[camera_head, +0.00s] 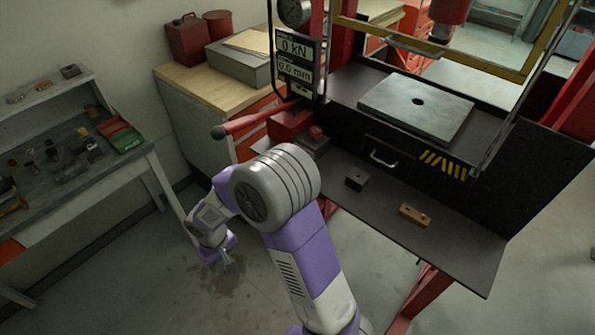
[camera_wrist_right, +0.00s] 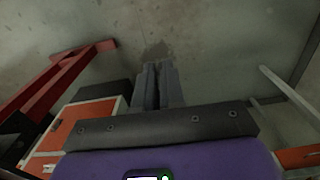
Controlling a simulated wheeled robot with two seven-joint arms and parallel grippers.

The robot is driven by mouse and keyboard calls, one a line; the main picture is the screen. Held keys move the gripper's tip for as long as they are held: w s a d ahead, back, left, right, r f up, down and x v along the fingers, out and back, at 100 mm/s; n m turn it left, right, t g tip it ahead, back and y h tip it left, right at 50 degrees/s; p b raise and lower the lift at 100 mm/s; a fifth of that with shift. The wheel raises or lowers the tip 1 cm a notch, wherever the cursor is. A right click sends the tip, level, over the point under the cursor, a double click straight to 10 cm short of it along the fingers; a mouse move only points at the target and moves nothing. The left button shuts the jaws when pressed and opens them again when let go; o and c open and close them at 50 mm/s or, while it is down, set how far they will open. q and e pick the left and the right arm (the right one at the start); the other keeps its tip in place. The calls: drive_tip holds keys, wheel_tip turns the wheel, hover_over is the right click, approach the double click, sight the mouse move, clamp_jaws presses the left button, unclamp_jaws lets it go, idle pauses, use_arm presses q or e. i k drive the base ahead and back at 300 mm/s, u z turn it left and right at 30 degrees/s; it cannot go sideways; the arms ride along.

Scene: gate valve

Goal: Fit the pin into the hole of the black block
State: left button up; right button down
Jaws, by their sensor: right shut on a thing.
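The small black block (camera_head: 356,179) sits on the dark ledge of the press, left of the wooden block. A small mark shows on its top; the hole is too small to make out clearly. My right gripper (camera_head: 227,259) hangs low over the floor, left of the press and well apart from the black block. In the right wrist view its fingers (camera_wrist_right: 159,84) are close together, shut on a thin thing mostly hidden between them. No pin shows apart from the gripper, so I take this to be the pin. My left gripper is not in view.
A wooden block with holes (camera_head: 414,215) lies on the dark ledge (camera_head: 448,244). A steel plate with a hole (camera_head: 416,107) lies on the press bed. A red lever (camera_head: 248,122) sticks out left. A cluttered workbench (camera_head: 75,205) stands left. The ledge around the black block is mostly clear.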

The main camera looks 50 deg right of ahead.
sight(357, 180)
drive_tip(key=u, duration=0.7)
drive_tip(key=k, duration=1.1)
drive_tip(key=z, duration=1.35)
drive_tip(key=i, duration=0.15)
drive_tip(key=z, duration=0.05)
